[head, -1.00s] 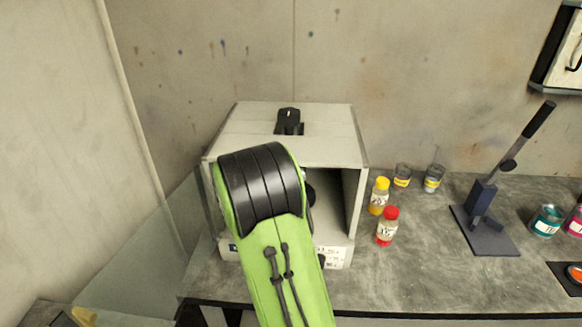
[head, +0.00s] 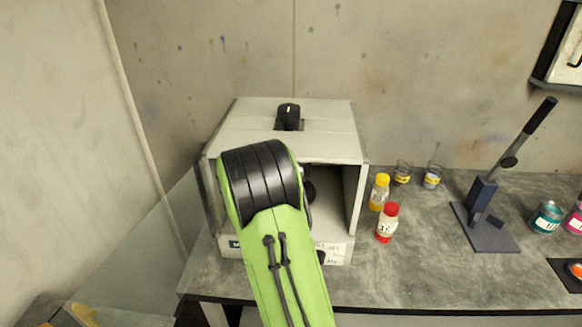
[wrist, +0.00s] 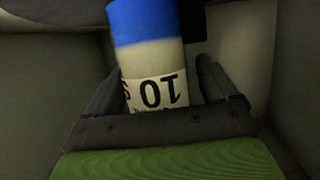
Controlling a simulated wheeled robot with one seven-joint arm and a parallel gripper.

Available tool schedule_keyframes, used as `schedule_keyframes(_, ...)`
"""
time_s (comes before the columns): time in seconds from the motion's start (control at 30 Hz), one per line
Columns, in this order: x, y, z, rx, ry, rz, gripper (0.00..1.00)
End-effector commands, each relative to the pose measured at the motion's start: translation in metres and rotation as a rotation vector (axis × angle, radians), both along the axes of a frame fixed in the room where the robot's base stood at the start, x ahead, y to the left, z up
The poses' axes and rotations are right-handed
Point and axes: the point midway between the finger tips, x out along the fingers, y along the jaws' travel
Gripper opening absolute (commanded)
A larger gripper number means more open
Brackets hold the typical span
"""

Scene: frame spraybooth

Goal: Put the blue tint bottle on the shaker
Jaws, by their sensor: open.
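The blue tint bottle (wrist: 145,25) shows in the wrist view, with a blue cap, a pale body and a white label with "10", upside down in the picture. My gripper (wrist: 160,72) is open, with one finger on each side of the bottle; I cannot tell whether either finger touches it. In the head view my arm covers the gripper and the bottle. A grey open-fronted box (head: 335,128) with a black knob on top stands behind my arm; it may be the shaker, but I cannot tell for sure.
A yellow-capped bottle (head: 379,193) and a red-capped bottle (head: 388,224) stand just right of the box. Two small cans stand behind them. A lever press (head: 484,215) stands farther right, near a teal can (head: 546,217). A glass panel (head: 150,250) is at left. The bench front is clear.

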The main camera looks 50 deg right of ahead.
Motion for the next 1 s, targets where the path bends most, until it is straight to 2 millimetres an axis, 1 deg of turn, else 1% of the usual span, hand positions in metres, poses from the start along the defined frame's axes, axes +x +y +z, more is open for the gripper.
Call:
schedule_keyframes(0.07, 0.0, 0.0, 0.004, 0.0, 0.0, 0.0, 0.87)
schedule_keyframes(0.13, -0.003, 0.011, 0.007, 0.001, -0.002, 0.005, 0.87)
schedule_keyframes(0.4, -0.035, 0.072, 0.031, -0.001, -0.001, 0.007, 0.87)
schedule_keyframes(0.5, -0.044, 0.089, 0.038, 0.0, -0.001, 0.006, 0.87)
schedule_keyframes(0.6, -0.05, 0.098, 0.043, 0.0, -0.001, 0.003, 0.87)
schedule_keyframes(0.8, -0.053, 0.101, 0.044, 0.005, 0.001, 0.001, 0.87)
schedule_keyframes(0.87, -0.057, 0.107, 0.045, 0.037, 0.009, 0.007, 0.87)
schedule_keyframes(0.93, -0.068, 0.125, 0.045, 0.122, 0.041, 0.042, 0.87)
schedule_keyframes(0.97, -0.075, 0.138, 0.046, 0.17, 0.065, 0.071, 0.87)
schedule_keyframes(1.0, -0.084, 0.159, 0.045, 0.241, 0.108, 0.13, 0.87)
